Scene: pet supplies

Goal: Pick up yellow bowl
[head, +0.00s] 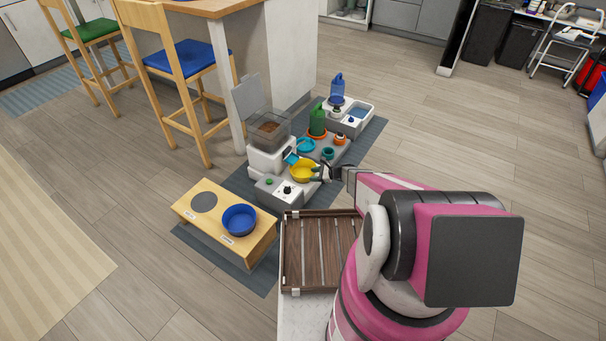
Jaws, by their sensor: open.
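The yellow bowl (300,174) stands among the pet feeders on the mat, next to the white-grey feeder base. My gripper (319,172) is at the bowl's right side, open, with its fingers close to the rim. I cannot tell from this view whether the fingers touch the bowl or straddle its rim. A blue scoop-like thing (291,158) is just left of and behind the bowl.
A wooden stand (258,246) with a blue bowl (239,219) is at front left. A slatted wooden tray (290,251) is in front. A green bottle (317,119), small bowls and a blue-bottled dispenser (337,87) stand behind. Open floor lies right.

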